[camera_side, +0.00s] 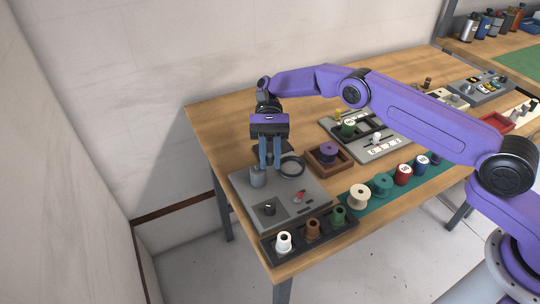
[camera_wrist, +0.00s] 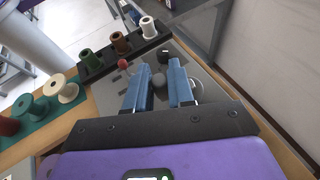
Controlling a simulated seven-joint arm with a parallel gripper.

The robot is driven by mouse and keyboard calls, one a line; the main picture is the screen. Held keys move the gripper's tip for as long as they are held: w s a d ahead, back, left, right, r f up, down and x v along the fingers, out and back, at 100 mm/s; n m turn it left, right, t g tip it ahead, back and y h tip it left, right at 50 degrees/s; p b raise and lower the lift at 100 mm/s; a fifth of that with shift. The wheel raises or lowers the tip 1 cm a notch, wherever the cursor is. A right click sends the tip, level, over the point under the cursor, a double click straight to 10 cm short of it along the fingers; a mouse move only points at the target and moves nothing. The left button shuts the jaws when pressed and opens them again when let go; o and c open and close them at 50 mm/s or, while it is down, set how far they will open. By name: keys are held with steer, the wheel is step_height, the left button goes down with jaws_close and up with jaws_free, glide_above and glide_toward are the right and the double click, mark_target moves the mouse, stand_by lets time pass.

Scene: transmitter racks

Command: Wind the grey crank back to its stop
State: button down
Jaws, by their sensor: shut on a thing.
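The grey crank (camera_wrist: 159,81) shows in the wrist view as a dark grey rounded knob between my two blue fingers. My gripper (camera_wrist: 158,70) is shut on it. In the side view my gripper (camera_side: 270,166) points down over the back part of a grey panel (camera_side: 240,190), and the fingers hide most of the crank. A grey cylinder (camera_side: 258,177) stands on the panel just left of the fingertips. How far the crank is turned, and where its stop is, I cannot tell.
On the panel are a dark ring (camera_side: 292,166) right of my fingers, a black knob (camera_side: 268,208) and a red-tipped lever (camera_side: 299,197). A black tray (camera_side: 320,241) of spools lies in front. A wooden box (camera_side: 326,168) with a purple spool and a green mat (camera_side: 365,207) with spools stand right.

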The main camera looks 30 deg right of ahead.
mark_target(271, 154)
steer(key=c, duration=1.1)
jaws_free()
steer(key=shift+o, duration=0.2)
step_height(271, 154, up, 4)
steer(key=shift+d+f, duration=0.1)
steer(key=shift+f, duration=0.15)
steer(key=s+d+r, duration=0.7)
steer(key=s+r, duration=0.2)
steer(key=s, duration=0.3)
steer(key=shift+r, duration=0.25)
